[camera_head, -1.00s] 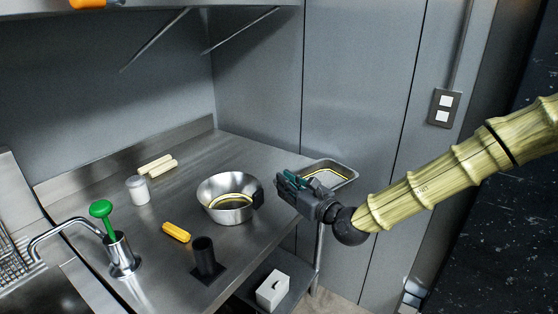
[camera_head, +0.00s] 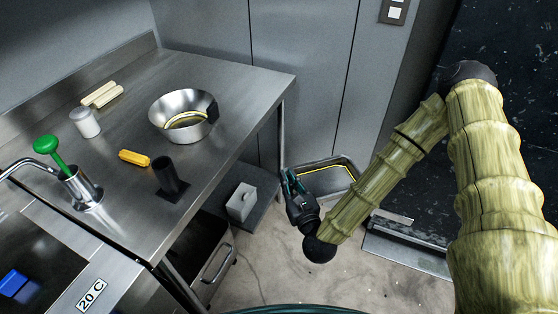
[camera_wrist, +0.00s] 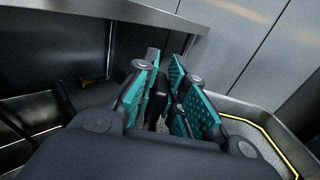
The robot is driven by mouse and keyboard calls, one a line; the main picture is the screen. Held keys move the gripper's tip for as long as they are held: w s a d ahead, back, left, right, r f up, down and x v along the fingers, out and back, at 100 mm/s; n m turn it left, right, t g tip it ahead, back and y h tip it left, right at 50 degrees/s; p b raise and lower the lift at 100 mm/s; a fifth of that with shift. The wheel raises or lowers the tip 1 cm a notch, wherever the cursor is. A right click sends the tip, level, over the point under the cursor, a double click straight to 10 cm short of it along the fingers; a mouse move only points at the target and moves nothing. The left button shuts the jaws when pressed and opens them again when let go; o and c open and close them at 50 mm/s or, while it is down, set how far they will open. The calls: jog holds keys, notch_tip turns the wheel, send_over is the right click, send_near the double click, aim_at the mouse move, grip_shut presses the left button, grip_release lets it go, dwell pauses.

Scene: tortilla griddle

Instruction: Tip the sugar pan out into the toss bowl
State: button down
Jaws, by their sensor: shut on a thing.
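The toss bowl (camera_head: 166,121), a steel bowl with a yellow line inside and a dark block on its right rim, stands upright on the steel table. The sugar pan (camera_head: 331,161), a shallow metal pan with a yellow line inside its rim, is off the table to the right and lower than the bowl. My gripper (camera_head: 291,182) is shut at the pan's left end. In the wrist view my teal fingers (camera_wrist: 168,101) close on a dark piece, and the pan's rim (camera_wrist: 268,128) shows at the right.
A white box (camera_head: 241,202) sits on the lower shelf. Open floor lies below my gripper.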

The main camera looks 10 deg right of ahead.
jog(key=s+d+f, duration=0.1)
jog(key=f, duration=0.1)
jog(key=s+f+m+h, duration=0.1)
jog(key=f, duration=0.1)
jog(key=s+d+f+h, duration=0.1)
jog(key=f, duration=0.1)
jog(key=shift+s+d, duration=0.15)
jog(key=shift+d, duration=0.2)
jog(key=shift+r, duration=0.1)
